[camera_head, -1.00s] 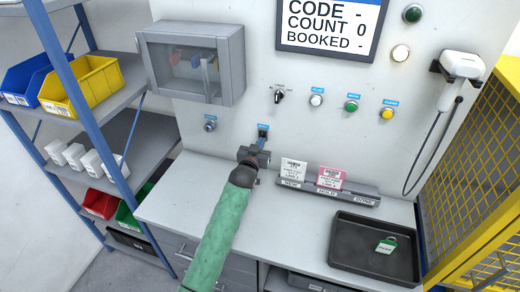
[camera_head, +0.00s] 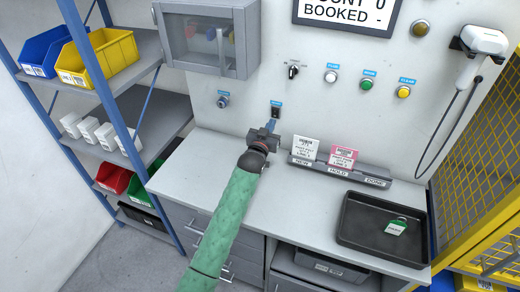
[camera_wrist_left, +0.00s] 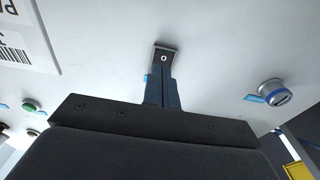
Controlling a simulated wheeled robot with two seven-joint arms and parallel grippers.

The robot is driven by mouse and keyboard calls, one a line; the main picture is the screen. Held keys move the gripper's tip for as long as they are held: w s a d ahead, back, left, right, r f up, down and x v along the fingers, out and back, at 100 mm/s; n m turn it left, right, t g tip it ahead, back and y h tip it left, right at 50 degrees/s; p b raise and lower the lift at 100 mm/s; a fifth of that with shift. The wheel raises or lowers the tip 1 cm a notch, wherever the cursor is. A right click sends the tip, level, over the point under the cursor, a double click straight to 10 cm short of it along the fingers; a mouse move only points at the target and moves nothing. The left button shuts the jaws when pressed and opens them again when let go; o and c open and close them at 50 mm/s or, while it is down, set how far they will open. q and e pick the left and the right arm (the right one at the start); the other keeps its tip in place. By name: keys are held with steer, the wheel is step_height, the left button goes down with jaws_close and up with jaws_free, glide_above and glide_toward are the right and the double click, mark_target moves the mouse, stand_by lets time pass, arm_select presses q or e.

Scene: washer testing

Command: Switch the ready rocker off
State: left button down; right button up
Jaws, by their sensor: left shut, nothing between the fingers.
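The ready rocker (camera_head: 276,109) is a small dark switch on the white wall panel, under a small blue label, above the worktop. My left gripper (camera_head: 271,125) points up at it from just below, fingers shut together and empty. In the left wrist view the rocker (camera_wrist_left: 162,58) shows a white round mark on its dark face, just beyond the fingertips (camera_wrist_left: 161,78). The fingers overlap its near edge in that picture; I cannot tell whether they touch it. The label's wording is too small to read. My right gripper is out of view.
A round knob (camera_head: 223,101) sits left of the rocker. A rotary switch (camera_head: 293,71) and several lit buttons are above and right. A card rack (camera_head: 360,174) and black tray (camera_head: 350,235) stand on the worktop. A grey cabinet (camera_head: 245,40) hangs above left.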

arm_select(q)
steer(key=b+v, duration=0.4)
steer(key=v, duration=0.7)
steer(key=shift+f, duration=0.2)
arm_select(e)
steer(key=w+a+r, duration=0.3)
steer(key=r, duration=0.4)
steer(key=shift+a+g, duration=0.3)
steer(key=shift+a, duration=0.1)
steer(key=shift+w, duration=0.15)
arm_select(q)
steer(key=shift+s+a, duration=0.1)
steer(key=shift+s, duration=0.05)
